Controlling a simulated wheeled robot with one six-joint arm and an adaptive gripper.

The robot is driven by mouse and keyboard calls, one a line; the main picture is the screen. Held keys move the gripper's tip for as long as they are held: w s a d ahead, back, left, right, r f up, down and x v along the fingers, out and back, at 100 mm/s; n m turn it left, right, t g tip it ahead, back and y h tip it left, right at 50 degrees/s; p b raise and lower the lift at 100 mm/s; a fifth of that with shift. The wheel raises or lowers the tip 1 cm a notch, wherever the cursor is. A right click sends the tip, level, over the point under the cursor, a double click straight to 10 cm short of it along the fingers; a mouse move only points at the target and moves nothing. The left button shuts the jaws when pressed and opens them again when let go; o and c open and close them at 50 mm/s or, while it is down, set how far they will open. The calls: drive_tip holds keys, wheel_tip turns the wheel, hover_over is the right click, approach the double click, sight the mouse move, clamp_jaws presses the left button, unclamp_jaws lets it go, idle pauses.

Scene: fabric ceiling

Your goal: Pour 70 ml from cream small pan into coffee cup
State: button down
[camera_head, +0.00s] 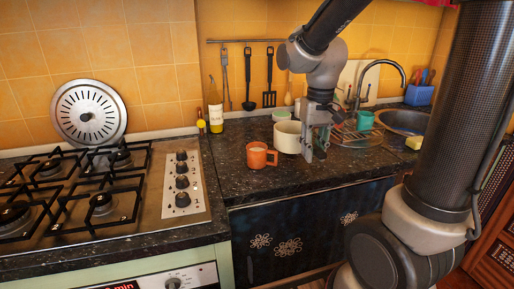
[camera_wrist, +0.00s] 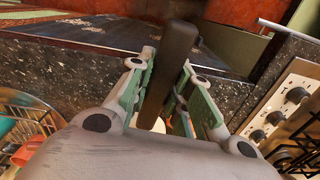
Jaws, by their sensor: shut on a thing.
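The cream small pan (camera_head: 287,138) is upright at the counter, just behind and right of the orange coffee cup (camera_head: 257,156). I cannot tell whether the pan touches the counter. The cup stands upright near the counter's front; its contents are not clear. My gripper (camera_head: 312,143) is at the pan's right side, shut on its handle. In the wrist view the dark handle (camera_wrist: 176,55) runs between the fingers of my gripper (camera_wrist: 166,92). The pan's body is mostly hidden there.
The gas stove (camera_head: 100,195) lies left of the cup. A bottle (camera_head: 214,107) and a small yellow-capped bottle (camera_head: 201,124) stand at the back. A dish rack (camera_head: 355,135), a green cup (camera_head: 365,121) and the sink (camera_head: 403,120) are right. Counter left of the cup is clear.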

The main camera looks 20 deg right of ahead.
drive_tip(key=shift+r, duration=2)
